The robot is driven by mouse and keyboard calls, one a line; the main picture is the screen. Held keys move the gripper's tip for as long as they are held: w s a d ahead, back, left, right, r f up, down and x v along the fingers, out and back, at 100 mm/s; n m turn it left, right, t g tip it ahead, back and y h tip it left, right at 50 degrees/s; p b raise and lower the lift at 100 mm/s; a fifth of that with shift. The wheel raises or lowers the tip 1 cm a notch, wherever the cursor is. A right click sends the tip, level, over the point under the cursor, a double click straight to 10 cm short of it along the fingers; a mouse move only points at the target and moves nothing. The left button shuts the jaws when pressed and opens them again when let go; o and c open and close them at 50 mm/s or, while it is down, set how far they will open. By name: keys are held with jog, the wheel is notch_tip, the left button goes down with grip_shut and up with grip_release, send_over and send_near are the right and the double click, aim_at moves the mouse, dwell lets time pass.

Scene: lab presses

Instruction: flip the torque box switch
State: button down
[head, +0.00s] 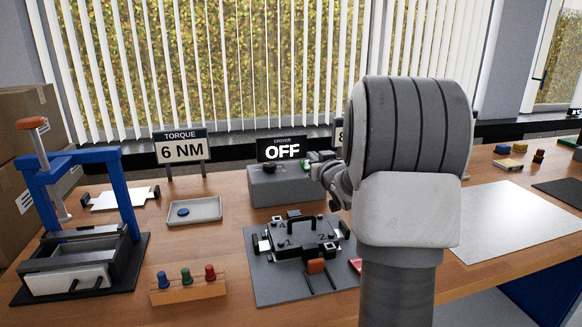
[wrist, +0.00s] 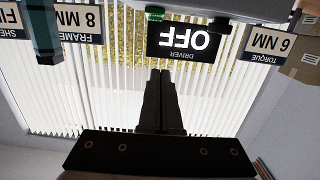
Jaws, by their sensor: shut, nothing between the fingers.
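A grey torque box (head: 280,188) stands at the back of the bench, behind the black tool fixture. A DRIVER sign (head: 282,149) above it reads OFF. It shows upside down in the wrist view (wrist: 184,40). A dark knob-like part (wrist: 218,25) and a green part (wrist: 155,13) sit on the box edge in the wrist view; which one is the switch I cannot tell. My gripper (wrist: 160,72) is shut and empty, its fingertips near the sign and green part in that view. In the head view, my arm partly hides the gripper (head: 312,157) at the box's right end.
A TORQUE 6 NM sign (head: 182,149) and a grey tray (head: 194,211) stand left of the box. A blue press (head: 80,225) is at far left. A fixture (head: 298,240) lies in front on a dark mat. A white sheet (head: 510,220) lies right.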

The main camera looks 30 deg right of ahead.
jog(key=shift+w+d+f, duration=0.1)
jog(key=shift+d, duration=0.1)
jog(key=shift+w, duration=0.1)
jog(key=b, duration=0.1)
send_over(304, 167)
jog(key=shift+w+f, duration=0.1)
jog(key=shift+f, duration=0.35)
jog(key=shift+w+d+f+b, duration=0.1)
jog(key=shift+w+f+b, duration=0.2)
jog(key=shift+f, duration=0.35)
jog(key=shift+w+f+b, duration=0.1)
jog(key=shift+f+b, duration=0.3)
jog(key=shift+f, duration=0.85)
jog(key=shift+w+d+r+p, duration=0.1)
jog(key=shift+w+r+p, duration=0.1)
jog(key=shift+p, duration=0.9)
